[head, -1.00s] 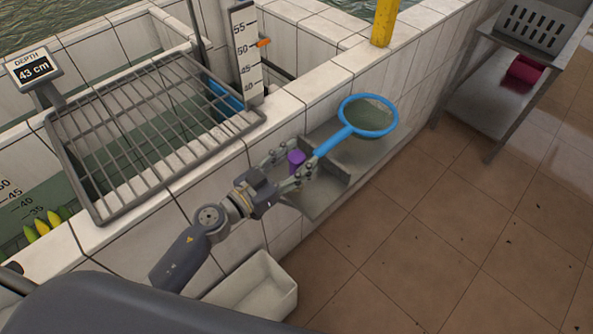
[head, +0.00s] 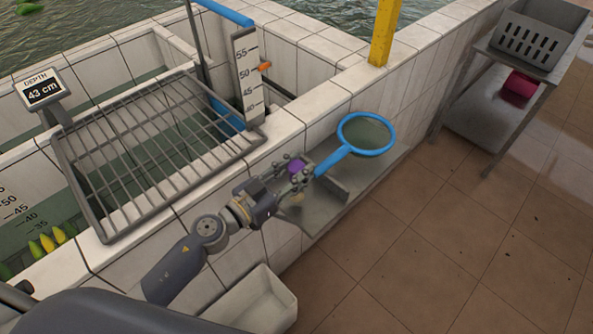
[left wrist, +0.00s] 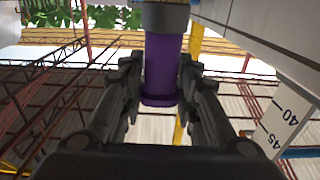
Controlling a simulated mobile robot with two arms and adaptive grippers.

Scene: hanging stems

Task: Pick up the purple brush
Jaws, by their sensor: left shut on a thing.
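The purple brush (head: 297,168) is between the fingers of my left gripper (head: 297,172) in the head view, over the grey wall shelf (head: 328,208). The gripper is shut on it. A small pale part shows under the fingers and may be its bristles. In the left wrist view the brush's purple handle (left wrist: 162,70) stands between the two dark fingers (left wrist: 162,88), with a grey collar at the top edge of the picture. The fingers hide part of the brush in the head view. My right gripper is not in view.
A blue hand net (head: 366,134) lies at the shelf, its handle close to my left fingertips. A metal rack (head: 150,150) covers the tank at left. A white bin (head: 255,300) stands below. A metal table (head: 490,95) is at far right. Open floor lies right.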

